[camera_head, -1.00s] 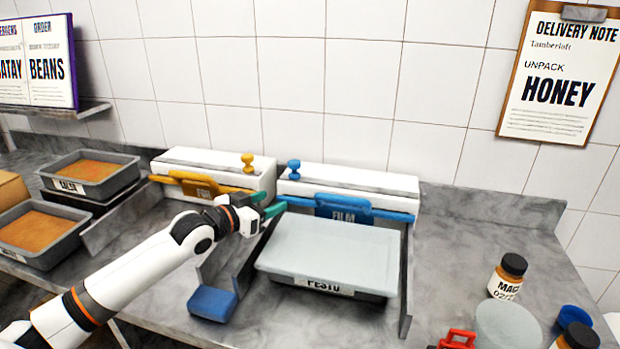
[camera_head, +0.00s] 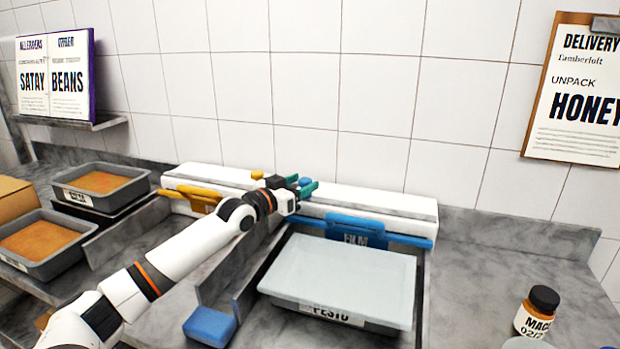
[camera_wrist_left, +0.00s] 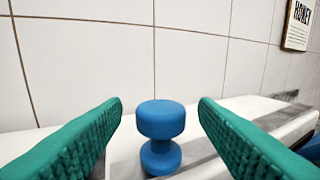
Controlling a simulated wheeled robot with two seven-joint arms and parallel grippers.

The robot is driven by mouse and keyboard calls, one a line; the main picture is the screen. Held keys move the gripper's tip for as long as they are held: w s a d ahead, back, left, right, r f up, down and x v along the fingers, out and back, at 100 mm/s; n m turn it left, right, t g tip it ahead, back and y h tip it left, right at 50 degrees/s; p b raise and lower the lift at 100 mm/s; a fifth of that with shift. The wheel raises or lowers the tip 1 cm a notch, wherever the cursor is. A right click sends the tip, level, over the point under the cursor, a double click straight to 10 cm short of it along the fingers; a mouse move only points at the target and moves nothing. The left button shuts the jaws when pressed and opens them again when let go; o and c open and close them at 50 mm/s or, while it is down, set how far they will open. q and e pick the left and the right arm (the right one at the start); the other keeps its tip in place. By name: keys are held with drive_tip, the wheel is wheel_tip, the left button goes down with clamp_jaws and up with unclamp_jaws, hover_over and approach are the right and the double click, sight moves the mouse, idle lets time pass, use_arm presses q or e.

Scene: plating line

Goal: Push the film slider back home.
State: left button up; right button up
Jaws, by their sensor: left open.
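The film slider's blue knob (camera_wrist_left: 160,138) stands upright in the left wrist view, centred between the two green fingers. Its small blue top also shows in the head view (camera_head: 305,181), partly hidden by my gripper. The knob is on the left end of the white film dispenser (camera_head: 390,206), which carries a blue bar and a blue FILM plate (camera_head: 357,232). My left gripper (camera_head: 304,187) is open, with a finger on each side of the knob and a visible gap to each. My right gripper is not in view.
A pale-covered PESTO tray (camera_head: 340,275) sits before the dispenser. A yellow knob (camera_head: 257,174) and yellow plate (camera_head: 200,199) are on the left-hand unit. Orange-filled trays (camera_head: 140,181) stand farther left. A jar (camera_head: 536,312) is at right; the back right counter is clear.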

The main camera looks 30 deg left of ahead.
sight(310, 179)
use_arm(q)
drive_tip(key=shift+w+d, duration=0.2)
drive_tip(key=shift+w, duration=0.75)
drive_tip(key=shift+w+d, duration=0.15)
drive_tip(key=shift+w, duration=0.8)
clamp_jaws()
